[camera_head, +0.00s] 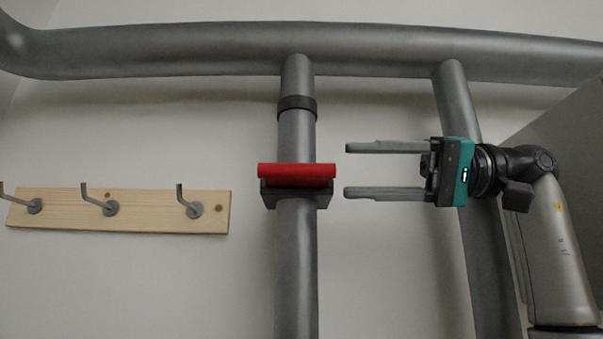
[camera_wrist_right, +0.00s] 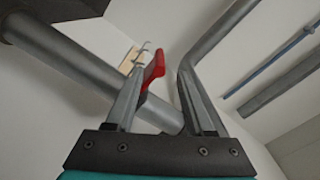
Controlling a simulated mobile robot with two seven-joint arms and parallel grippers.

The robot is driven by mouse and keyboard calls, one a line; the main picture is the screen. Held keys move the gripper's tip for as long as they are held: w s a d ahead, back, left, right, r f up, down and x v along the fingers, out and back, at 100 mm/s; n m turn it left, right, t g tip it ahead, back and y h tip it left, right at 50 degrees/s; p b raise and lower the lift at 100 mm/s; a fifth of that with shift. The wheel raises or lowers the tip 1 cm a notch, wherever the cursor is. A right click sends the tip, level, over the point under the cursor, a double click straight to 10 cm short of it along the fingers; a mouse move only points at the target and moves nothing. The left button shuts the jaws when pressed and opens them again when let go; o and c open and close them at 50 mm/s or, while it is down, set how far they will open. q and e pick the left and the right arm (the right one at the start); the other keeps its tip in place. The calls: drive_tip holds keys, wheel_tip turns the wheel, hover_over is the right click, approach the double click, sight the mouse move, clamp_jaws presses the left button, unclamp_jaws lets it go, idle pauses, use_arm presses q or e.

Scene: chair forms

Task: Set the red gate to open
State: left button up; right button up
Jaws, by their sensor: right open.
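The red gate (camera_head: 297,170) is a red bar lying crosswise over a dark bracket (camera_head: 296,196) on a grey vertical pipe (camera_head: 297,250). It also shows in the right wrist view (camera_wrist_right: 153,72), beside the left finger there. My right gripper (camera_head: 348,170) is open, its two fingers pointing left. The fingertips are just right of the red bar, apart from it in the head view, with nothing between them. In the right wrist view the gripper (camera_wrist_right: 155,75) has its fingers spread. My left gripper is not in view.
A wooden board (camera_head: 150,221) with hooks is on the wall at the left. A thick horizontal pipe (camera_head: 200,50) runs across the top. A second vertical pipe (camera_head: 455,100) stands at the right, by my right arm.

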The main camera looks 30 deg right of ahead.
sight(300, 170)
drive_tip(key=x, duration=0.8)
drive_tip(key=shift+w+a, duration=0.1)
clamp_jaws()
idle(1.2)
